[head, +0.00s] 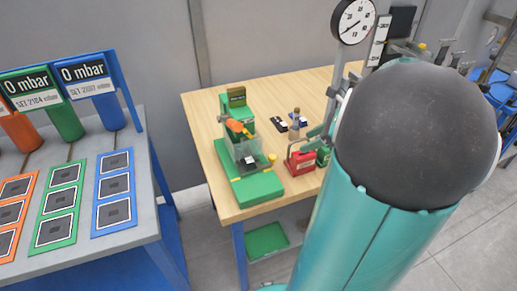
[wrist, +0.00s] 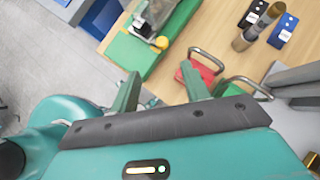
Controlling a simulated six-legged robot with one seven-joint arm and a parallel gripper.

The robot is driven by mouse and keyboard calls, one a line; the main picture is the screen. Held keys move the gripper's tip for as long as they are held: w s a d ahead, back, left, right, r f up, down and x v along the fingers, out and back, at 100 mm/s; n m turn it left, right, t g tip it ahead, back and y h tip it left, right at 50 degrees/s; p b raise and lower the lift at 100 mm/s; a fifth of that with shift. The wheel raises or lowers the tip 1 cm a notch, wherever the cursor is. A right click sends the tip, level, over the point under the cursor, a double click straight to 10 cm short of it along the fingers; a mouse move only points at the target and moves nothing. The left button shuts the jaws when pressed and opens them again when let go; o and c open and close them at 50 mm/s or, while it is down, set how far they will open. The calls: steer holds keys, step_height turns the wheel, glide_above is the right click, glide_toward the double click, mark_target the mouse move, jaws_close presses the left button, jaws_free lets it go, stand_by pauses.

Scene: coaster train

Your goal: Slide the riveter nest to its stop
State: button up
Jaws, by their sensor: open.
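The green riveter (head: 238,122) with an orange lever stands on the wooden bench, on a long green base (head: 258,188). The dark nest (head: 246,167) sits low on it behind a clear guard, with a small light part in it. A yellow knob (head: 272,158) is at the nest's right side. In the wrist view, the nest (wrist: 143,27) and knob (wrist: 161,42) lie beyond my fingers. My gripper (wrist: 161,78) is open and empty, apart from the knob and above the bench's front area. The head view does not show my gripper.
A red block with a metal handle (head: 300,162) and a green one (head: 324,157) stand right of the riveter. Small dark and blue items and a brown-topped cylinder (head: 296,118) stand behind. A gauge (head: 354,20) rises at the back. Left is a table with coloured panels (head: 115,190).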

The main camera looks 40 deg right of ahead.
mark_target(274, 156)
steer(key=x, duration=1.3)
steer(key=shift+w+d+f, duration=0.15)
steer(key=shift+w+f, duration=0.1)
steer(key=shift+f, duration=0.1)
jaws_close()
